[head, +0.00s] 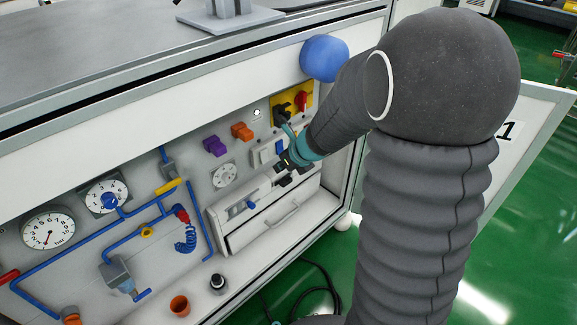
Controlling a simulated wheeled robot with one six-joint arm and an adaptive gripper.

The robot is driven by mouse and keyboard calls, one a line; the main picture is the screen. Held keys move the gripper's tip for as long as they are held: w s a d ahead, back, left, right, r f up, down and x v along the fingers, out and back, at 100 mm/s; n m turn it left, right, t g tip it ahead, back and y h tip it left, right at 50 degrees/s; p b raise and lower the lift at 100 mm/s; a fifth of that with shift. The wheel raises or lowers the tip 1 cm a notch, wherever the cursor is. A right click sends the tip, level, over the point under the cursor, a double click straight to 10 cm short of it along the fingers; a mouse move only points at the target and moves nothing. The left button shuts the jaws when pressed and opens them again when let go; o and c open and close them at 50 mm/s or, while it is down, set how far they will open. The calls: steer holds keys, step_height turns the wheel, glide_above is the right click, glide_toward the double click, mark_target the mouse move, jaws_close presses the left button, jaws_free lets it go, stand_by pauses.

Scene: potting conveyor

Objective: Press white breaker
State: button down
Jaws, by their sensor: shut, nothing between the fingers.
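A white switch unit (264,153) is on the grey panel in the head view, just left of my gripper. It looks like the white breaker, but its lever position is too small to tell. A blue part (280,147) sits at its right side. My gripper (280,168) is shut and empty, in front of the panel at the lower right of this unit. The fingers are small and dark, and I cannot tell whether they touch anything. My wrist and arm hide the panel to the right.
A yellow plate with a red knob (301,101) is above my gripper. Orange (242,131) and purple (214,146) fittings stick out to the left. A white drawer box (246,232) is below. Blue pipes and gauges (48,231) fill the left. An open door (530,130) stands right.

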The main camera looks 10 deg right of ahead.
mark_target(266, 159)
steer(key=shift+w+a+f+p, duration=0.15)
steer(key=shift+w+a, duration=0.35)
steer(key=shift+w, duration=0.4)
steer(key=shift+w+a+f+p, duration=0.15)
steer(key=shift+w+a, duration=0.35)
steer(key=shift+w, duration=0.35)
steer(key=shift+w+a, duration=0.1)
steer(key=shift+w, duration=0.05)
steer(key=shift+r+p, duration=0.9)
